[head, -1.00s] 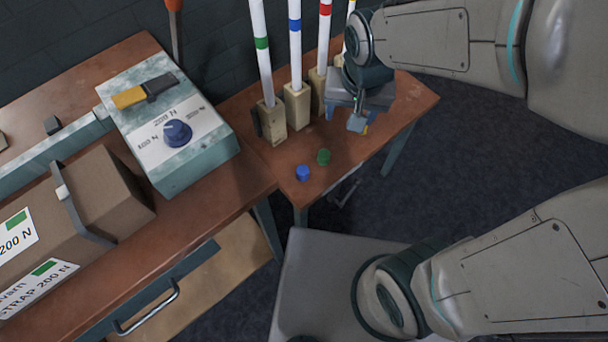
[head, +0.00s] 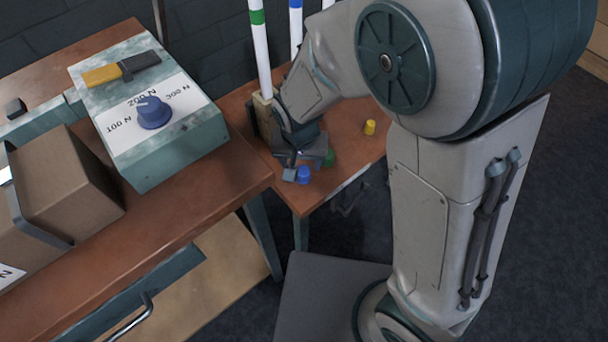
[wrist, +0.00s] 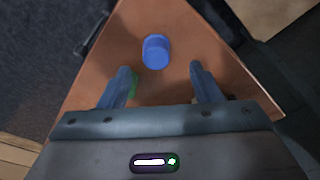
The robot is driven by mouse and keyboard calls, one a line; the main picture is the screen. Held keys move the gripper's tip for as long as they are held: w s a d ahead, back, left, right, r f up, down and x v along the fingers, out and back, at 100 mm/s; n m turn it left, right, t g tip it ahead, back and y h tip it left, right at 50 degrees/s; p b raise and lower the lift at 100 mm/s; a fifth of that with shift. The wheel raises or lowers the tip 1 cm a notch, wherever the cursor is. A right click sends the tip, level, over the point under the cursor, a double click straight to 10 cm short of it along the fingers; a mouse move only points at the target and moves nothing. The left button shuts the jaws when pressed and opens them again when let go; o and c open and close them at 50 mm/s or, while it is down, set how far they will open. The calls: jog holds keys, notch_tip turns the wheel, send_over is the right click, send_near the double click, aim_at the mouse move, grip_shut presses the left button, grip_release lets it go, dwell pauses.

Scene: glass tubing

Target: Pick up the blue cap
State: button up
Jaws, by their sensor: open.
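The blue cap (head: 303,174) stands on the small brown table near its front corner. In the wrist view the blue cap (wrist: 156,51) lies ahead of my gripper (wrist: 160,78), roughly centred between the two fingers and beyond their tips. My gripper is open and empty. In the head view my gripper (head: 296,172) is low over the table, close to the blue cap on its left; the exact gap cannot be told. The green cap (head: 329,157) is just behind the blue one, and in the wrist view the green cap (wrist: 133,84) is partly hidden by the left finger.
A yellow cap (head: 370,127) stands farther right on the small table (head: 345,150). White tubes in wooden blocks stand behind, partly hidden by my arm. A teal box with a blue knob (head: 153,112) and a brown carton (head: 70,185) sit on the left bench.

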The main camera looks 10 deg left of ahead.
aim_at(303, 171)
jog(key=f, duration=0.2)
jog(key=f+b, duration=0.1)
jog(key=f, duration=0.1)
jog(key=w+f+b, duration=0.1)
jog(key=f, duration=0.1)
jog(key=shift+d, duration=0.2)
jog(key=shift+r, duration=0.1)
jog(key=c, duration=1)
